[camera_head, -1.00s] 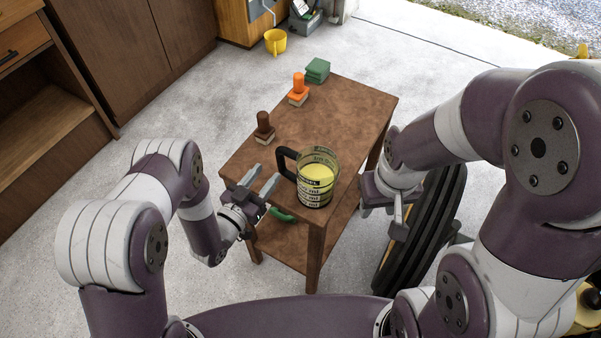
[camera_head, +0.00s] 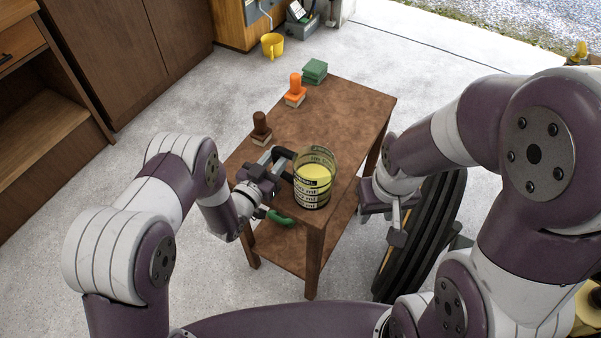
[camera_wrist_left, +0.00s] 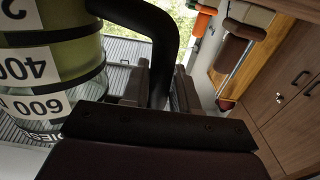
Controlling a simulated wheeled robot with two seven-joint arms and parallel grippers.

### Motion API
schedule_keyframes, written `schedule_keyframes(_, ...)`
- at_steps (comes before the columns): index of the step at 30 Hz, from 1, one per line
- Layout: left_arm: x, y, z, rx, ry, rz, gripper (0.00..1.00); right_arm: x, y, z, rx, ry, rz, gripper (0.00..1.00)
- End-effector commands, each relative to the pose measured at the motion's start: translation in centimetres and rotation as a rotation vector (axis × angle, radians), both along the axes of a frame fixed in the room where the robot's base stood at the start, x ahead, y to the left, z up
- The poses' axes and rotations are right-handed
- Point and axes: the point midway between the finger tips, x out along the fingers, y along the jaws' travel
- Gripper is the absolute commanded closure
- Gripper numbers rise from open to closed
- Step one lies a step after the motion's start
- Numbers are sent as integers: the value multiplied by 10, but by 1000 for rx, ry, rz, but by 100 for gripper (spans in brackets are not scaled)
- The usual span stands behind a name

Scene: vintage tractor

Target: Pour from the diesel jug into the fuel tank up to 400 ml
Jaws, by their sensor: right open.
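The diesel jug (camera_head: 313,180) is a clear measuring jug with yellow-green liquid, upright at the near end of a small wooden table. Its black handle (camera_head: 284,160) points left. My left gripper (camera_head: 275,164) is at the handle. In the left wrist view the handle (camera_wrist_left: 162,55) passes between the two fingers (camera_wrist_left: 161,90), very close to both; whether they grip it is unclear. The jug's scale (camera_wrist_left: 38,85) shows large numbers there. My right gripper (camera_head: 397,222) is open and empty beside the table's right side. I cannot make out the fuel tank.
The wooden table (camera_head: 345,105) also holds a brown-handled brush (camera_head: 261,128), an orange-handled brush (camera_head: 295,90) and green blocks (camera_head: 315,70). A green object (camera_head: 280,217) lies on the lower shelf. A large black tyre (camera_head: 432,235) stands right. A yellow mug (camera_head: 272,45) is behind.

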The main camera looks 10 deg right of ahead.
Motion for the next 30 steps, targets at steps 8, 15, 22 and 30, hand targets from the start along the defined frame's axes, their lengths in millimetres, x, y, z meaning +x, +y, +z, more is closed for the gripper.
schedule_keyframes(8, 0, 0, 11, 1, -2, 1, 100, 0, 0, 9, 0, 0, 0, 57)
schedule_keyframes(15, 1, 0, 28, 0, -3, 1, 100, 0, 0, 23, 0, 0, 0, 57)
schedule_keyframes(22, 0, 0, 43, 0, -3, 1, 100, 0, 0, 35, 0, 0, 0, 57)
schedule_keyframes(30, 0, 0, 60, 0, -1, 1, 100, 0, 0, 49, 0, 0, 0, 57)
